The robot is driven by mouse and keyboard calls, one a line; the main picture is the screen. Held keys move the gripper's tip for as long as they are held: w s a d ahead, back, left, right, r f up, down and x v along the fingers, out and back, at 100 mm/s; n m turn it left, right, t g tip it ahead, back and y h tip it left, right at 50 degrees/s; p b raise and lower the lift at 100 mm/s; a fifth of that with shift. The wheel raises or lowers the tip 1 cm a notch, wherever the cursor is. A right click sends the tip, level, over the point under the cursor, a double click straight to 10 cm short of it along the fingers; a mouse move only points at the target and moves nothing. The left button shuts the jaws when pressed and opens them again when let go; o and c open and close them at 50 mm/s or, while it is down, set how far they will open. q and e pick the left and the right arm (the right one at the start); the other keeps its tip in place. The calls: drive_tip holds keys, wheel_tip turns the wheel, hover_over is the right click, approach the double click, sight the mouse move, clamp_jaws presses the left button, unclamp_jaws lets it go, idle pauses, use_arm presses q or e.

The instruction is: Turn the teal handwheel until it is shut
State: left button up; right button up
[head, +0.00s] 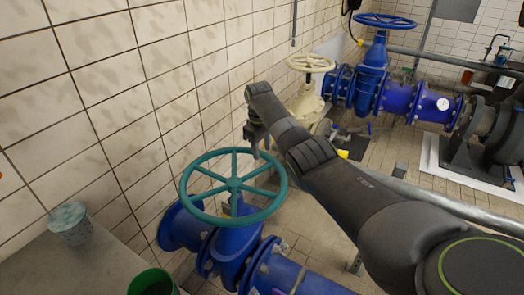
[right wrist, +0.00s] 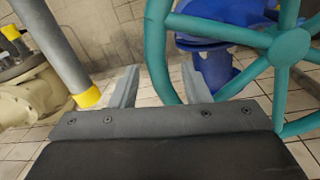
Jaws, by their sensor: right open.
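The teal handwheel (head: 234,184) is a spoked ring on top of a blue valve (head: 232,245) in the lower middle of the head view. My right gripper (head: 256,142) is at the far right side of its rim, with the arm coming in from the right. In the right wrist view the jaws (right wrist: 160,88) are apart and empty. The wheel (right wrist: 288,47) fills the right of that view, and its rim passes between the fingertips in the picture. I cannot tell whether the rim lies between the fingers or beyond them. My left gripper is out of view.
A tiled wall (head: 100,100) runs along the left. A grey ledge (head: 35,265) holds a speckled cup (head: 70,225) and a green container (head: 152,283). Behind are a cream valve wheel (head: 311,63) and a blue handwheel (head: 385,20). A grey pipe (head: 450,208) crosses behind my arm.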

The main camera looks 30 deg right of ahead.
drive_tip(key=shift+f, duration=0.7)
clamp_jaws()
